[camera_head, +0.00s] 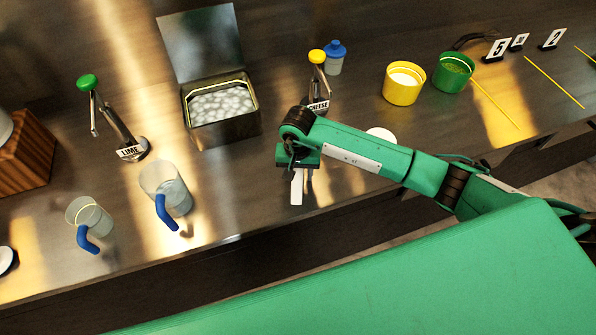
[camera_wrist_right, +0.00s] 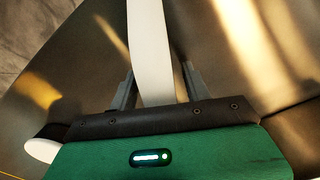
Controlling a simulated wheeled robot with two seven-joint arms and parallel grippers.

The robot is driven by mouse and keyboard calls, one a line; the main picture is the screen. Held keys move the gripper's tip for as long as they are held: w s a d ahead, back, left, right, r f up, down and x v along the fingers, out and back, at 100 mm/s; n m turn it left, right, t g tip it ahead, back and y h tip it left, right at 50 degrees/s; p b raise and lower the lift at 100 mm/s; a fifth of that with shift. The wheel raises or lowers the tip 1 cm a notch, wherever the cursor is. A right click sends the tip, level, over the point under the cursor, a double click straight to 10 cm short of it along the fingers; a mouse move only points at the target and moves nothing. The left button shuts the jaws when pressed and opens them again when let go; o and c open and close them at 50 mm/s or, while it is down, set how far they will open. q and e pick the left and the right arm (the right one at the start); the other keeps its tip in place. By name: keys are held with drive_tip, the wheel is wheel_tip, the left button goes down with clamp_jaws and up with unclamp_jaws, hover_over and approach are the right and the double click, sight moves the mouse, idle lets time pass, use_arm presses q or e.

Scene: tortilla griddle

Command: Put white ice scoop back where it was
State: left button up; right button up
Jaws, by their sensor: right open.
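The white ice scoop (camera_head: 297,187) shows as a narrow white piece below my right gripper (camera_head: 303,172), over the front of the counter. In the right wrist view, the long white scoop (camera_wrist_right: 148,40) runs between the two grey fingers of the right gripper (camera_wrist_right: 158,80). The fingers are apart, with a visible gap on the scoop's right side. The scoop's other end is hidden by the gripper body. An open metal ice bin (camera_head: 190,118) full of ice stands farther back to the left, its lid raised. My left gripper is not in view.
Two clear cups with blue handles (camera_head: 166,188) (camera_head: 90,217) stand left. The lime tap (camera_head: 110,115) and cheese tap (camera_head: 318,80) flank the bin. Yellow (camera_head: 403,90) and green (camera_head: 453,73) containers stand right. A white round thing (camera_head: 381,133) is partly behind my right arm.

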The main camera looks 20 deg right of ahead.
drive_tip(key=shift+r, duration=0.3)
wheel_tip(320, 180, up, 10)
drive_tip(key=b, duration=0.4)
drive_tip(key=shift+r+b, duration=0.1)
drive_tip(key=shift+b, duration=0.2)
drive_tip(key=shift+r, duration=0.75)
